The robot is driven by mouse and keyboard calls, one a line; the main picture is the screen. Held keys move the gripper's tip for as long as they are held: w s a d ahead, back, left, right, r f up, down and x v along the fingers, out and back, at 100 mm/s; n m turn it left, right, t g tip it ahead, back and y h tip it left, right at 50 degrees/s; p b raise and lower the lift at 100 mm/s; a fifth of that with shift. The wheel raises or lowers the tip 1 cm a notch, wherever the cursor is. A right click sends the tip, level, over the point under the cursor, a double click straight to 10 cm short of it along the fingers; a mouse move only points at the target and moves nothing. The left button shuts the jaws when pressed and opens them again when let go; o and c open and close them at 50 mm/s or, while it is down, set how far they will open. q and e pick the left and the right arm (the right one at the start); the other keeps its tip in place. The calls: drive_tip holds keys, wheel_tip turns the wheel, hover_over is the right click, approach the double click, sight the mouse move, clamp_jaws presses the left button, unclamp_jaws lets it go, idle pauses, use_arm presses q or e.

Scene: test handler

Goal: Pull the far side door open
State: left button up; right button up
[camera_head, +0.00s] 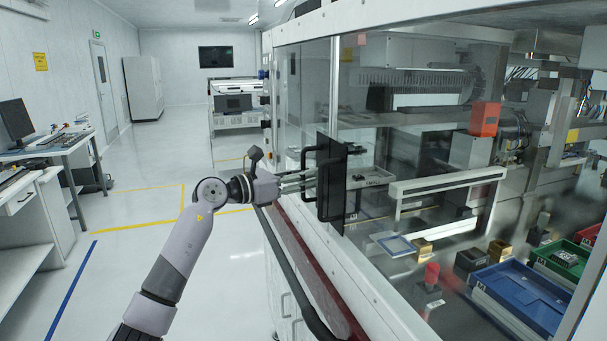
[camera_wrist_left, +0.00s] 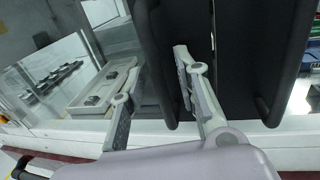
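The far side door (camera_head: 312,85) is a clear panel on the side of the large white machine. Black handles stand out beside a dark upright panel (camera_head: 332,185) near the middle of this side. My left gripper (camera_head: 312,178) is at the black handle (camera_head: 304,160) on the far side. In the left wrist view my left gripper (camera_wrist_left: 158,65) has its two fingers apart, with a black upright handle bar (camera_wrist_left: 157,45) between them. Firm contact on both sides cannot be seen. A second black bar (camera_wrist_left: 285,65) stands to the right. My right gripper is not in view.
Inside the machine are a pale tray (camera_wrist_left: 95,90), an orange block (camera_head: 484,119) and a blue bin (camera_head: 520,290). A black rail (camera_head: 290,270) runs along the machine's front. The floor (camera_head: 150,180) to the left is open; a desk (camera_head: 60,143) stands at far left.

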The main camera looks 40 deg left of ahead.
use_arm(q)
drive_tip(key=shift+c, duration=0.4)
clamp_jaws()
idle(0.4)
